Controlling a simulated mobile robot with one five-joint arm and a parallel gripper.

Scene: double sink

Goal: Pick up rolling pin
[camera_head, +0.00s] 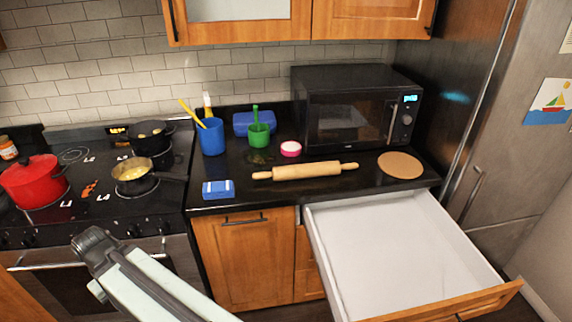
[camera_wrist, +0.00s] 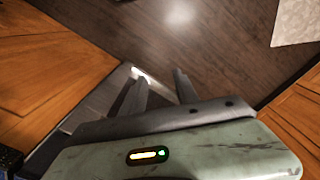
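A light wooden rolling pin (camera_head: 305,171) lies on the black countertop (camera_head: 240,191), roughly left to right, near the front edge. Its two handles stick out at the ends. My arm reaches into the lower left of the head view, in front of the stove, and my gripper is not clearly visible there. In the wrist view my gripper (camera_wrist: 160,88) shows two dark fingers standing apart with nothing between them. It points towards a brown wood-look surface. The rolling pin is not in the wrist view.
An open, empty white drawer (camera_head: 395,250) juts out below the counter's right side. A microwave (camera_head: 350,110) stands behind the pin. A blue box (camera_head: 218,189), blue cup (camera_head: 212,137), green cup (camera_head: 259,135), pink-and-white tub (camera_head: 290,148) and round board (camera_head: 400,165) surround it. Pots stand on the stove (camera_head: 80,205).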

